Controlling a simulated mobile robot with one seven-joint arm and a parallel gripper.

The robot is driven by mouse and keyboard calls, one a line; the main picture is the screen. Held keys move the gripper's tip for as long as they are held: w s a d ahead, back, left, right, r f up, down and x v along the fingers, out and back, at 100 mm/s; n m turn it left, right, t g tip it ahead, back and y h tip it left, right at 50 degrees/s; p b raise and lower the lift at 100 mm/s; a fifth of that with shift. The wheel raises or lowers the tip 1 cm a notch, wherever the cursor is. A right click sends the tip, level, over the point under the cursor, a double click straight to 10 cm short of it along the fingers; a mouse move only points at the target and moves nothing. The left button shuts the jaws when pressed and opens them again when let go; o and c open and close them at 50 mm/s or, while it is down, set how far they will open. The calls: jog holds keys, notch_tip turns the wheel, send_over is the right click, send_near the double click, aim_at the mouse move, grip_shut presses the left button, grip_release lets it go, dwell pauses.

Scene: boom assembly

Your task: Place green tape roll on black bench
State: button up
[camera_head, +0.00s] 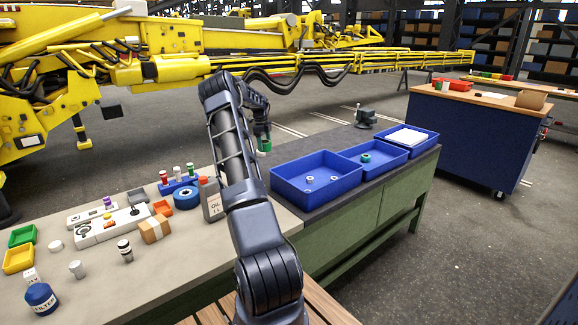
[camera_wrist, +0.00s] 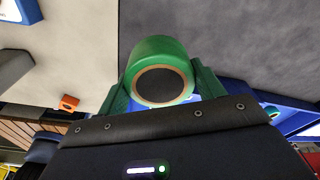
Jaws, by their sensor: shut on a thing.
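The green tape roll (camera_wrist: 158,72) has a brown core ring and sits between the fingers of my gripper (camera_wrist: 160,88) in the wrist view. In the head view a bit of its green (camera_head: 265,147) shows below my gripper (camera_head: 263,137), partly hidden by the gripper. My gripper is shut on the roll. It is over the back-left part of the black bench (camera_head: 312,150). I cannot tell how high the roll is above the dark top or whether it touches it.
Three blue bins (camera_head: 274,184) line the bench's right side; the middle one holds a green ring (camera_head: 366,158). A vise (camera_head: 365,117) stands at the back.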

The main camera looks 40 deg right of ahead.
notch_tip(320, 180, down, 16)
jog(key=shift+f, duration=0.2)
dwell(0.4)
jog(key=shift+f, duration=0.15)
jog(key=o, duration=1.1)
jog(key=shift+c, duration=0.2)
